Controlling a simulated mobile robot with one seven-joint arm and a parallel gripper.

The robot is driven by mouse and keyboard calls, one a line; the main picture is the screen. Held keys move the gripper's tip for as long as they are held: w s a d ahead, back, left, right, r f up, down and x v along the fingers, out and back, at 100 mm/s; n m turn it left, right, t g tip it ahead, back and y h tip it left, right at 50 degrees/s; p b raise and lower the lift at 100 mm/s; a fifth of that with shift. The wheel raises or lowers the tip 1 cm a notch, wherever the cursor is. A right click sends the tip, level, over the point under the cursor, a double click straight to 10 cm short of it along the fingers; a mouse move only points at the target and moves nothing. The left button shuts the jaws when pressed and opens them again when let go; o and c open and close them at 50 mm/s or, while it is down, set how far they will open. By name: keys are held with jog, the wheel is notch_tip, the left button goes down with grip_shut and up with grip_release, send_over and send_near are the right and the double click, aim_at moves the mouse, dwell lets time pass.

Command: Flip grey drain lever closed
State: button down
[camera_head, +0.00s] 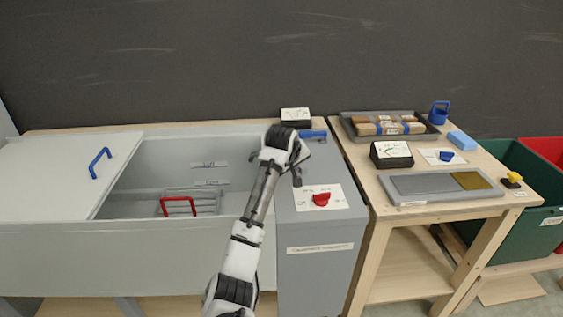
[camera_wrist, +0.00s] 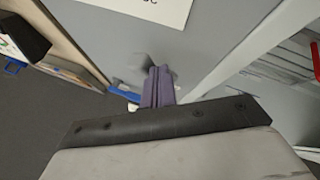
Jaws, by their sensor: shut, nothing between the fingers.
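My gripper (camera_head: 297,179) is over the grey cabinet top between the open basin and the red knob's white plate. In the wrist view my gripper's narrow purple-grey fingers (camera_wrist: 160,72) are together with nothing between them. A grey rounded piece (camera_wrist: 133,68), which looks like the drain lever, sits on the cabinet top right beside the fingertips. The fingers partly cover it, so I cannot tell its position or whether they touch it. In the head view my arm hides the lever.
A red knob (camera_head: 321,199) on a white plate lies just in front of the gripper. A blue handle (camera_head: 313,134) and a black labelled box (camera_head: 295,117) are behind it. The basin (camera_head: 130,189) on the left holds a red-handled wire basket (camera_head: 178,205). A wooden table (camera_head: 385,208) stands right.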

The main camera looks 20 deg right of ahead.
aim_at(304, 166)
jog(key=d+n, duration=0.1)
jog(key=d+n+t+y+p, duration=0.1)
jog(key=d+n+y+p, duration=0.1)
jog(key=shift+s+d+r+n, duration=0.15)
jog(key=shift+s+d+n, duration=0.05)
jog(key=shift+s+n, duration=0.1)
jog(key=d+n+y, duration=0.1)
jog(key=d+n, duration=0.1)
jog(key=shift+w+n+t+y+p, duration=0.2)
jog(key=shift+n+t+y+p, duration=0.15)
jog(key=shift+n+t+y, duration=0.05)
jog(key=shift+w+d+n+y, duration=0.25)
jog(key=shift+d+n+y, duration=0.35)
jog(key=shift+n, duration=0.3)
jog(key=d+n, duration=0.1)
jog(key=w+n+y+b, duration=0.1)
jog(key=shift+w+d+f+n+y, duration=0.2)
jog(key=shift+d+n+y, duration=0.1)
jog(key=shift+d+n, duration=0.1)
jog(key=shift+w+d+b, duration=0.35)
jog(key=shift+r, duration=0.15)
